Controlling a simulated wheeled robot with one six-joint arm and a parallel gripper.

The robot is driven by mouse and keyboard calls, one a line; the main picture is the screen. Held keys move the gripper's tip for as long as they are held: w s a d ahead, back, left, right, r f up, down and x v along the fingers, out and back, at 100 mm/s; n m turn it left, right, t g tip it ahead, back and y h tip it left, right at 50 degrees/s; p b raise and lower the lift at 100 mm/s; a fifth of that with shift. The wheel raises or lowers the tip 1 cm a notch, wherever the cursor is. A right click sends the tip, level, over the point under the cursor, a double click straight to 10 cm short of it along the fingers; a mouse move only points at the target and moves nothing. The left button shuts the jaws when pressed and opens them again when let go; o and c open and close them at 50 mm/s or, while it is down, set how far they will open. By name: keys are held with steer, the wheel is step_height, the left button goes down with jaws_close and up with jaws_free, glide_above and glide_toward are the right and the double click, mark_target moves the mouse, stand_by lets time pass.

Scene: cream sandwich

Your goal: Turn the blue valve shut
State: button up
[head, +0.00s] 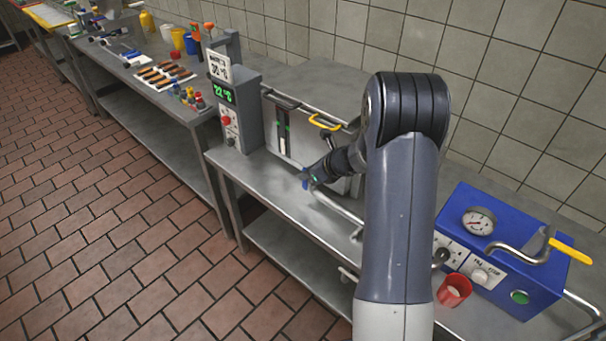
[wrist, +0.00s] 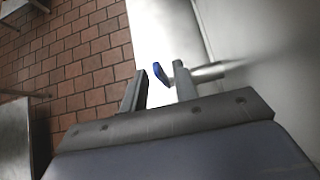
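The blue valve handle (head: 304,179) shows in the head view as a small blue piece at the front of the steel vat, right by my gripper (head: 314,176). In the wrist view the blue handle (wrist: 159,73) lies in the gap between my fingertips (wrist: 158,70), closer to the right finger, with clear space to the left finger. A grey metal pipe (wrist: 210,72) runs right from behind the right finger. My gripper is open. I cannot tell whether the right finger touches the handle. My arm hides part of the vat.
The steel vat (head: 283,149) stands on a metal bench, with a control box (head: 234,115) on its left. A blue machine (head: 530,268) with a gauge and a red cup (head: 453,290) are to the right. Open tiled floor (head: 120,220) lies in front.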

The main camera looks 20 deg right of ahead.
steer(key=v, duration=0.6)
steer(key=shift+s+r, duration=0.2)
steer(key=shift+s, duration=0.05)
steer(key=shift+d, duration=0.1)
steer(key=x, duration=1.1)
steer(key=shift+r+p, duration=0.15)
steer(key=shift+p, duration=0.15)
